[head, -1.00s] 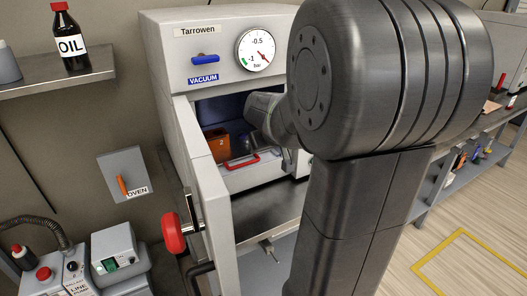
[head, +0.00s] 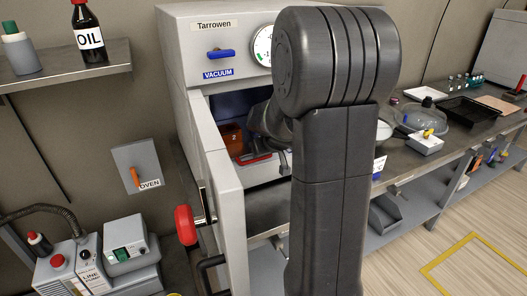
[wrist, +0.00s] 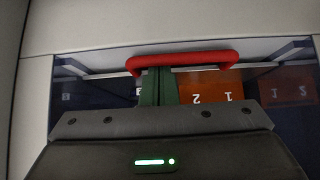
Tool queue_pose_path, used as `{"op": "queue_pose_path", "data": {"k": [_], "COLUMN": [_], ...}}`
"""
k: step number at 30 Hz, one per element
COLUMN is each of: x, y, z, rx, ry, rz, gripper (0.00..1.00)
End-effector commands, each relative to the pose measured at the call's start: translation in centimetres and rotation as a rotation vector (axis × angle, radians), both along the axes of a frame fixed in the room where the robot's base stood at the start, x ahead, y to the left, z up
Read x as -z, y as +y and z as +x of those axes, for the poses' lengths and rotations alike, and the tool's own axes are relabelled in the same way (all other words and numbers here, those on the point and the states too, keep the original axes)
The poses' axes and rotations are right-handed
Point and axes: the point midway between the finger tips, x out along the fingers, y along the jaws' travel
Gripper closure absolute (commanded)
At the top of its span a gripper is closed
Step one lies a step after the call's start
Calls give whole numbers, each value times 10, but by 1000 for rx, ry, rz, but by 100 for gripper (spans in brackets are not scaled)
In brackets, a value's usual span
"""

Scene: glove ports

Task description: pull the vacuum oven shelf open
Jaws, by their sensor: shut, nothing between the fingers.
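The vacuum oven (head: 190,40) has its door (head: 213,165) swung open toward me. The shelf's red handle (head: 255,160) shows inside the opening; in the wrist view the red handle (wrist: 205,60) spans the middle, upside down. In the head view my arm hides most of the gripper and the shelf's right side.
The open door with its red knob (head: 186,225) stands left of my arm. A bench (head: 400,160) with trays and a glass dome (head: 422,117) is on the right. A pump (head: 75,268) is at lower left; an oil bottle (head: 90,38) stands on a wall shelf.

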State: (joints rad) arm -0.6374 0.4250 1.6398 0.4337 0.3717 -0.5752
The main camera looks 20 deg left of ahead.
Motion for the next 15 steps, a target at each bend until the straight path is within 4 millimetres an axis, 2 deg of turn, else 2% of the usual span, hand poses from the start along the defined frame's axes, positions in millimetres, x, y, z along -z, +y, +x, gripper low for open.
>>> {"op": "queue_pose_path", "data": {"k": [8, 15], "x": [2, 5], "y": [-5, -34], "z": [-4, -28], "rx": [1, 2], "ry": [1, 0], "rz": [0, 1], "gripper": [100, 100]}}
